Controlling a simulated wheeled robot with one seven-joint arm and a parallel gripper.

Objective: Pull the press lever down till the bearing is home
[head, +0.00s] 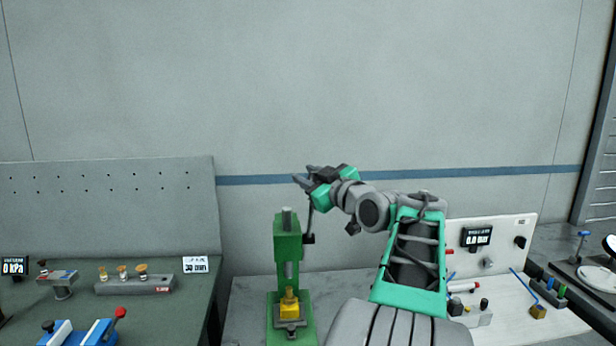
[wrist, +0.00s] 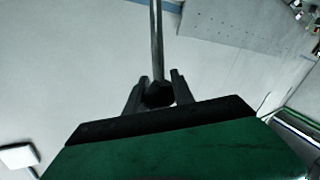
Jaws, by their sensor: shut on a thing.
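The green arbor press (head: 288,240) stands on the bench in the middle of the head view. Its thin press lever (head: 310,218) points up, nearly upright, from a dark pivot on the press's right side. My gripper (head: 301,177) is at the lever's upper end, above the press. In the wrist view, my gripper (wrist: 159,88) is shut on the lever's dark end, and the lever bar (wrist: 157,40) runs away between the fingers. A yellow housing with a brass-coloured part (head: 289,304) sits under the press's grey ram (head: 288,270). The bearing's seating cannot be made out.
A green-topped bench (head: 150,308) at left holds a grey block with small parts (head: 135,284) and a blue vise (head: 75,335). At right, a white panel (head: 500,245) with a display stands behind loose parts. The wall behind is clear.

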